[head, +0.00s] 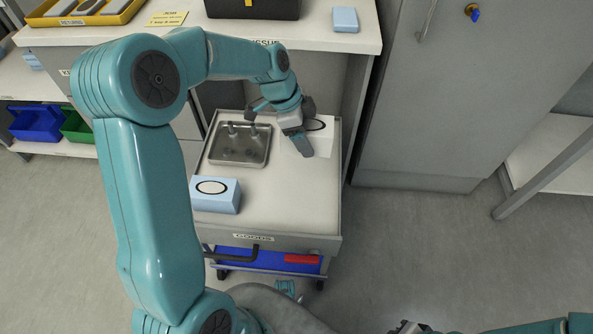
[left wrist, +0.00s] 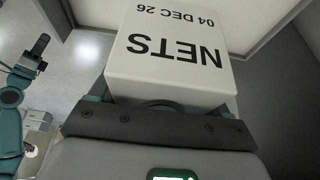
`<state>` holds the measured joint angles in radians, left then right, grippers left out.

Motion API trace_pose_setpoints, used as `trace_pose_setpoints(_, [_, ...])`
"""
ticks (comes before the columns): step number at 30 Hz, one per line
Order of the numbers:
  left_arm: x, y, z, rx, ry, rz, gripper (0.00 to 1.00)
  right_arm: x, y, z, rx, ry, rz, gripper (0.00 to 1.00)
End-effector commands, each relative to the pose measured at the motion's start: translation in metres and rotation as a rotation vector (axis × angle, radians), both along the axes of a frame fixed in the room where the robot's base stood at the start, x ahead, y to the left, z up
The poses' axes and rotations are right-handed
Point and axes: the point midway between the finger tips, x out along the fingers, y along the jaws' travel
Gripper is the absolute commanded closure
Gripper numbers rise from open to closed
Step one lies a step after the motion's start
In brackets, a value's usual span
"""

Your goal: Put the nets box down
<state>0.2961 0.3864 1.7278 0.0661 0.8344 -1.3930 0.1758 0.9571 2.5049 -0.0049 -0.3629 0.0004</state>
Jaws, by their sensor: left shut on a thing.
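The nets box (head: 322,146) is white, with a black oval partly showing on its top, at the back right of the goods cart top (head: 290,200). In the left wrist view the nets box (left wrist: 170,55) shows the print "NETS 04 DEC 26". My left gripper (head: 303,140) is shut on the nets box. Whether the box touches the cart top or is just above it, I cannot tell. My right gripper (head: 408,328) is at the bottom edge of the head view, mostly cut off, away from the cart.
A metal tray (head: 240,160) with several round items lies left of the nets box. A blue box with a black oval (head: 214,196) stands at the cart's front left. The cart's front right is clear. A shelf counter (head: 330,40) overhangs behind; a grey cabinet (head: 450,110) stands right.

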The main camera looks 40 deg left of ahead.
Motion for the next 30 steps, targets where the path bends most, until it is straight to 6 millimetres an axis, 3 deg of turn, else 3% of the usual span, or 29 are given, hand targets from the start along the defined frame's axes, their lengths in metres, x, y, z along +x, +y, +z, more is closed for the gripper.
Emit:
trace_pose_setpoints(1, [0.000, 0.000, -0.021, -0.001, 0.004, 0.002, 0.56, 0.000, 0.000, -0.009, 0.000, 0.000, 0.000, 1.00])
trace_pose_setpoints(3, [0.001, -0.001, -0.042, -0.001, 0.004, 0.000, 0.56, 0.000, 0.000, -0.015, 0.000, 0.000, 0.000, 1.00])
trace_pose_setpoints(9, [0.003, -0.001, -0.085, 0.000, 0.000, 0.001, 0.56, 0.000, 0.000, -0.025, 0.000, 0.000, 0.000, 1.00])
trace_pose_setpoints(16, [0.003, -0.001, -0.104, 0.000, 0.000, 0.001, 0.56, 0.000, 0.000, -0.030, 0.000, 0.000, 0.000, 1.00])
trace_pose_setpoints(22, [0.003, -0.002, -0.137, -0.001, 0.001, 0.001, 0.56, 0.000, 0.000, -0.040, 0.000, 0.000, 0.000, 1.00])
trace_pose_setpoints(30, [0.004, -0.001, -0.138, 0.001, -0.001, 0.002, 0.56, 0.000, 0.000, -0.039, 0.000, 0.000, 0.000, 1.00])
